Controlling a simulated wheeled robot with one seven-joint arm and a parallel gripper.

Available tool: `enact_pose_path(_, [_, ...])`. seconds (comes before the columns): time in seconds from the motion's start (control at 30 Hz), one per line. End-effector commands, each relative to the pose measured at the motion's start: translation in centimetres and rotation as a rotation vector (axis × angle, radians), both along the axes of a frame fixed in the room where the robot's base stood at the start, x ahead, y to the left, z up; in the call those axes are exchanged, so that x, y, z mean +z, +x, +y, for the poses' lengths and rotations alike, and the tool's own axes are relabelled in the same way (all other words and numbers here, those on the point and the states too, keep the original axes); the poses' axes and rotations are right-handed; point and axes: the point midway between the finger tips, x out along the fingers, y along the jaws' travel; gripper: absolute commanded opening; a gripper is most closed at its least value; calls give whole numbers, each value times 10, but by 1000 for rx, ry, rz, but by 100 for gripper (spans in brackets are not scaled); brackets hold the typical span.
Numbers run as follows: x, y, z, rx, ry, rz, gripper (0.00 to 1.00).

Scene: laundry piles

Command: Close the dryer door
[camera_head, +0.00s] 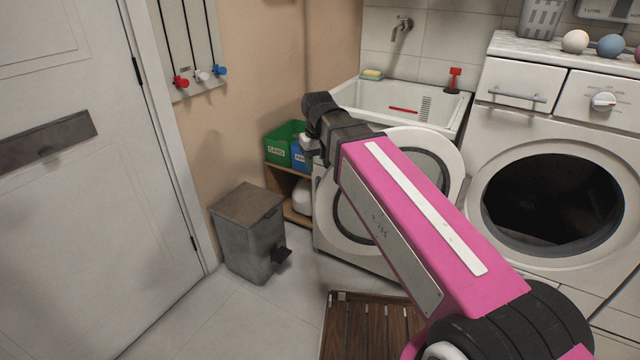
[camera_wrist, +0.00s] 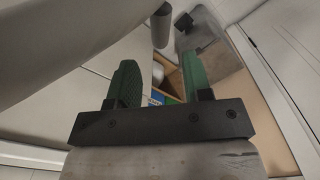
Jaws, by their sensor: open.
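The dryer (camera_head: 508,240) stands at the right, its round opening dark and uncovered. Its round white door (camera_head: 448,150), with a grey centre, stands swung open to the left of the opening. My pink arm crosses in front and hides part of the door. My gripper's dark wrist is beyond the door's left side in the head view, above the floor; the fingers are not clear there. In the wrist view my gripper (camera_wrist: 160,80) shows two green fingers spread apart with nothing between them. I cannot tell whether it touches the door.
A metal pedal bin (camera_head: 247,235) stands left of the gripper. A low shelf with a green box (camera_head: 279,150) is behind it. A white sink (camera_head: 365,105) is at the back. A slatted wooden mat (camera_head: 365,330) lies on the floor. A white room door (camera_head: 90,200) is at the left.

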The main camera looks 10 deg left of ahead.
Motion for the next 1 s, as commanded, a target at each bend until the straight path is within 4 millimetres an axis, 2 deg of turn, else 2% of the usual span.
enact_pose_path(0.3, [-42,0,0,0,0,1,45])
enact_pose_path(0.5, [-62,0,0,0,0,0,45])
enact_pose_path(0.7, [-71,0,0,0,0,-1,45])
enact_pose_path(1.0, [-72,0,0,0,0,-1,45])
